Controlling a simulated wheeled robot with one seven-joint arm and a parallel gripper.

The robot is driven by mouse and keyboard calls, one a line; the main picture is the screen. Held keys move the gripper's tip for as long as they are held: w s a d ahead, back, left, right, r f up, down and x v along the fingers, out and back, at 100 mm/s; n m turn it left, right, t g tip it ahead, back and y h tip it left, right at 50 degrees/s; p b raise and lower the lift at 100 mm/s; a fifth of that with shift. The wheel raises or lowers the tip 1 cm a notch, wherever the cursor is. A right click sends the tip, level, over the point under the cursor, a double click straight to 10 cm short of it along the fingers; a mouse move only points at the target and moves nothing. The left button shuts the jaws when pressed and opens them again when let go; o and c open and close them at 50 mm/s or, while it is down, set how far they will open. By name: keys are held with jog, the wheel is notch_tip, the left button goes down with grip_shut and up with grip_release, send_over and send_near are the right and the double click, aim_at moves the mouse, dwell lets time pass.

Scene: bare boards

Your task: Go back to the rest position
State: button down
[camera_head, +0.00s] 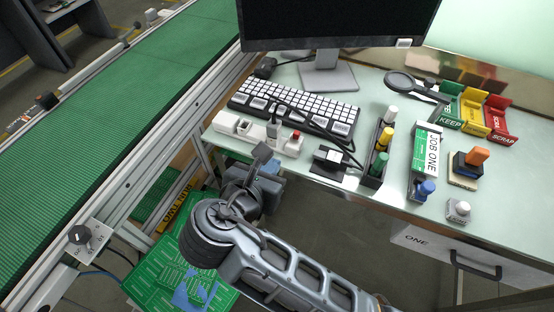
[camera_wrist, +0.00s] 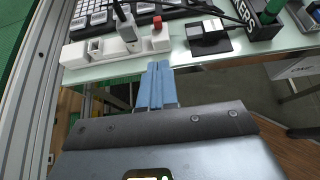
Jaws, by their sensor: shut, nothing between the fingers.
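My gripper (camera_wrist: 157,67) shows in the wrist view with its two blue fingers pressed together and nothing between them. The fingertips point toward the front edge of the desk (camera_wrist: 205,63), near the white power strip (camera_wrist: 85,53). I cannot tell whether they touch the edge. In the head view my arm reaches in from the bottom and bends at the left front corner of the desk. My wrist is beside that corner, and the fingers are mostly hidden there.
A green conveyor (camera_head: 120,95) runs along the left. The desk holds a keyboard (camera_head: 295,107), monitor (camera_head: 325,25), marker holder (camera_head: 371,179), stamps and colored trays. Green boards (camera_head: 160,270) lie low beneath my arm. A drawer (camera_head: 440,250) is at right.

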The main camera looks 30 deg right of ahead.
jog(key=shift+s+a+r, duration=0.15)
jog(key=shift+a+r, duration=0.05)
jog(key=shift+a, duration=0.05)
dwell(0.4)
jog(key=s+d+f+m+t+y, duration=0.1)
jog(key=s+f+m+y, duration=0.35)
jog(key=s, duration=0.35)
jog(key=s+d+f+m+t+y, duration=0.2)
jog(key=s+f+m+y, duration=0.25)
jog(key=s, duration=0.35)
jog(key=s+d+r+m+t, duration=0.2)
jog(key=s+r+m+t, duration=0.3)
jog(key=s+r+m, duration=0.8)
notch_tip(320, 180, up, 4)
jog(key=m, duration=0.3)
jog(key=shift+s+d+f+y, duration=0.25)
jog(key=shift+s+y, duration=0.1)
jog(key=shift+y, duration=0.05)
